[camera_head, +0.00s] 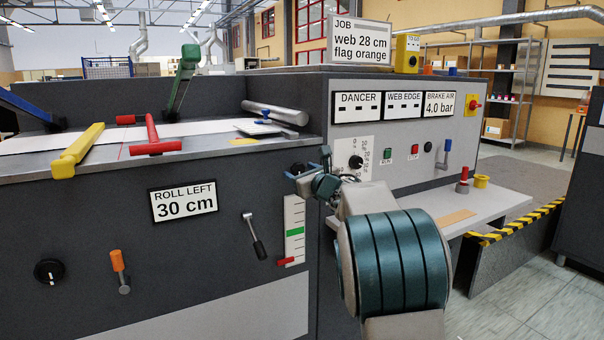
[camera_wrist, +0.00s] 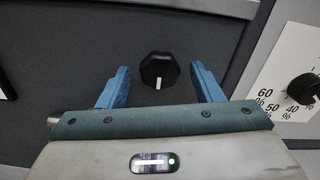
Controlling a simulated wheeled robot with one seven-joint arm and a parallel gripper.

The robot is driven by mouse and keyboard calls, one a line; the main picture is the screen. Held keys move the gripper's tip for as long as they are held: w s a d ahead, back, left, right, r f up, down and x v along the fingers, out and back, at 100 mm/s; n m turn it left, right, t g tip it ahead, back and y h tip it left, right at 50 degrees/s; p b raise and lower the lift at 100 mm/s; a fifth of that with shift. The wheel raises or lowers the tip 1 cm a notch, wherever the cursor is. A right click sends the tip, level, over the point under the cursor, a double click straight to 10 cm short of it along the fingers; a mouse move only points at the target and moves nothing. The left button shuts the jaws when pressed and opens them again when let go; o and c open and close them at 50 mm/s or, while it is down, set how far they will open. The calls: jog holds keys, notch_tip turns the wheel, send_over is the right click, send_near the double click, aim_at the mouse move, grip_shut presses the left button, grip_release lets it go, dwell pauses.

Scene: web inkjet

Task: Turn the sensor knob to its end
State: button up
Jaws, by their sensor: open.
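A black faceted knob (camera_wrist: 159,69) with a white mark sits on the dark grey panel. In the wrist view its mark points down toward my gripper's body. My gripper (camera_wrist: 160,76) is open, with one blue finger on each side of the knob and a visible gap on both sides. In the head view my gripper (camera_head: 306,173) is at the dark front's right edge, and the knob (camera_head: 297,168) is partly hidden behind it. No label naming this knob is readable.
A second black knob (camera_wrist: 303,89) with a percent scale is on the light panel at right. A third knob (camera_head: 48,271) is at far left. A lever (camera_head: 255,235) and a vertical gauge (camera_head: 294,230) are below my gripper. A shelf (camera_head: 440,215) juts out at right.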

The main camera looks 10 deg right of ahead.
jog(key=c, duration=1)
